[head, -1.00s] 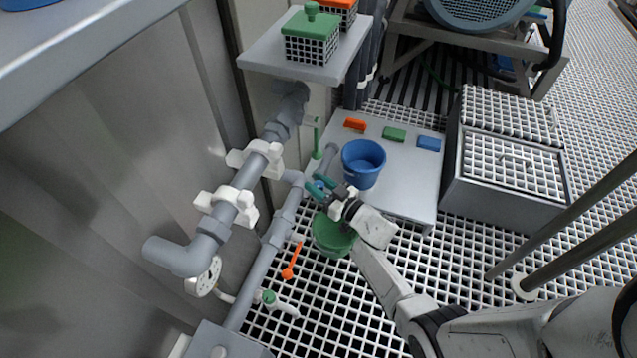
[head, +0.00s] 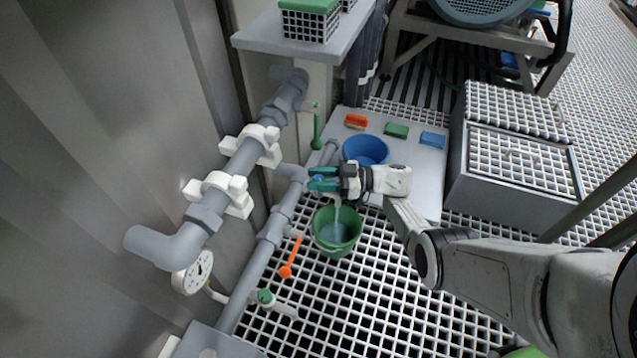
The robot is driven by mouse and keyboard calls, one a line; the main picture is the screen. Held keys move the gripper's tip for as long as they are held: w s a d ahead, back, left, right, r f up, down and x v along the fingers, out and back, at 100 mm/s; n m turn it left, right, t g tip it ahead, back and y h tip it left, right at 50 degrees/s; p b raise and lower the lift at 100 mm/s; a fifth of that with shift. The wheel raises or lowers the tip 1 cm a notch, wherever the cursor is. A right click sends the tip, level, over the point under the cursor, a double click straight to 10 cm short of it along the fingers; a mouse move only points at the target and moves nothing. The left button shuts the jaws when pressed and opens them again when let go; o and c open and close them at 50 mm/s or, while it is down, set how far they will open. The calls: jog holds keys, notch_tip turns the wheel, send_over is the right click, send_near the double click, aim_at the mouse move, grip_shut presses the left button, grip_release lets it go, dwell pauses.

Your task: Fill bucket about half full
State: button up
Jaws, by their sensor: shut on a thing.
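A green bucket (head: 325,246) stands upright on the white grating. A pale stream of water (head: 337,214) falls into it, and bluish water (head: 336,233) lies inside; the exact level is hard to tell. My gripper (head: 318,180) is above the bucket, at the end of a grey pipe, with its teal fingers shut on a small blue valve handle (head: 317,182). The fingers hide most of the handle and the spout. A blue bucket (head: 364,149) stands on the grey platform behind my gripper, partly hidden by it.
Orange (head: 356,121), green (head: 396,131) and blue (head: 432,139) blocks lie on the platform (head: 425,180). An orange lever (head: 290,259) and a green-capped valve (head: 266,296) are left of the bucket. A round gauge (head: 194,272) is on the pipework. Open grating lies in front of the bucket.

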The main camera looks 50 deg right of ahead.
jog(key=shift+n+g+y, duration=0.4)
jog(key=shift+y, duration=0.1)
jog(key=o, duration=0.9)
jog(key=v, duration=1)
jog(key=shift+s+d, duration=0.25)
jog(key=shift+s, duration=0.05)
